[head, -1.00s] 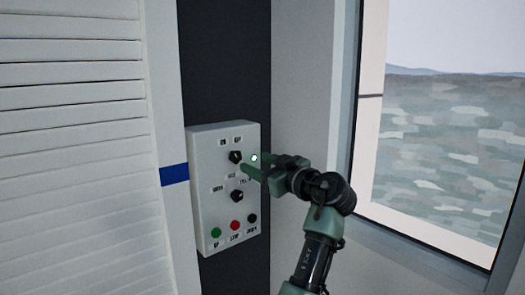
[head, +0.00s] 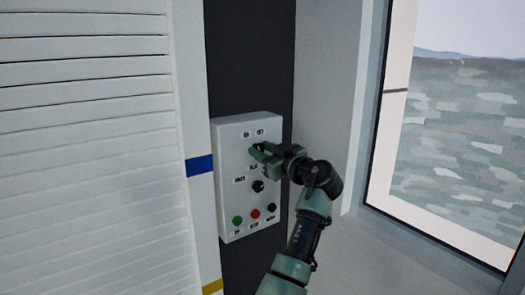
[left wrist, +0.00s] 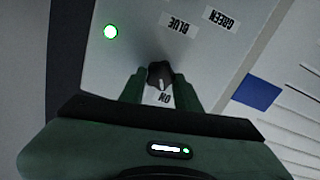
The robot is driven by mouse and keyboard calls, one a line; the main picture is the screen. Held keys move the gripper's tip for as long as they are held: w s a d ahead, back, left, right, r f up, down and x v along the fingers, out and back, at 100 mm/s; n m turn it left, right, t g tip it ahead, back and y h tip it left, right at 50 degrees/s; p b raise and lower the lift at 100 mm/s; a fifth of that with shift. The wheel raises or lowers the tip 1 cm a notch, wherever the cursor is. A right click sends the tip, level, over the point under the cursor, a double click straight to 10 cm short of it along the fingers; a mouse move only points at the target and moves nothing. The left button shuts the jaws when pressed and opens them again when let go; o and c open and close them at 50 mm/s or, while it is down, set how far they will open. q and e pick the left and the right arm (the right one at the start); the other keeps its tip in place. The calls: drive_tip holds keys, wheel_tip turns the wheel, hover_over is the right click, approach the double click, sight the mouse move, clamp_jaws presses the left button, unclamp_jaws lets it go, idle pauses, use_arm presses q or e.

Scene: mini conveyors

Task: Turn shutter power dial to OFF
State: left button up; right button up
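The white control box (head: 229,201) hangs on the dark wall strip. Its upper dial, a black knob (left wrist: 160,74), sits between my left gripper's fingertips. The wrist view is upside down and shows the ON label (left wrist: 165,98) beside the knob. The knob's pale mark faces the ON side. The OFF label (head: 261,132) shows in the head view. My left gripper (head: 257,151) has a finger on each side of the knob, seemingly in contact with it, and covers it in the head view. A lit green lamp (left wrist: 110,31) is near the knob. My right gripper is not in view.
A lower black dial (head: 258,186) and green (head: 237,220), red (head: 255,214) and black (head: 272,208) buttons lie below. White shutter slats (head: 85,150) are at the left. A window (head: 455,140) is at the right.

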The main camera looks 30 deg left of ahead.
use_arm(q)
clamp_jaws()
drive_tip(key=shift+m+b, duration=0.65)
drive_tip(key=shift+m, duration=0.15)
drive_tip(key=m+b, duration=0.1)
drive_tip(key=m, duration=0.2)
drive_tip(key=shift+w, duration=0.1)
drive_tip(key=m, duration=0.4)
drive_tip(key=shift+w, duration=0.1)
drive_tip(key=shift+d+m, duration=0.1)
drive_tip(key=shift+m, duration=1.5)
drive_tip(key=o, duration=1)
unclamp_jaws()
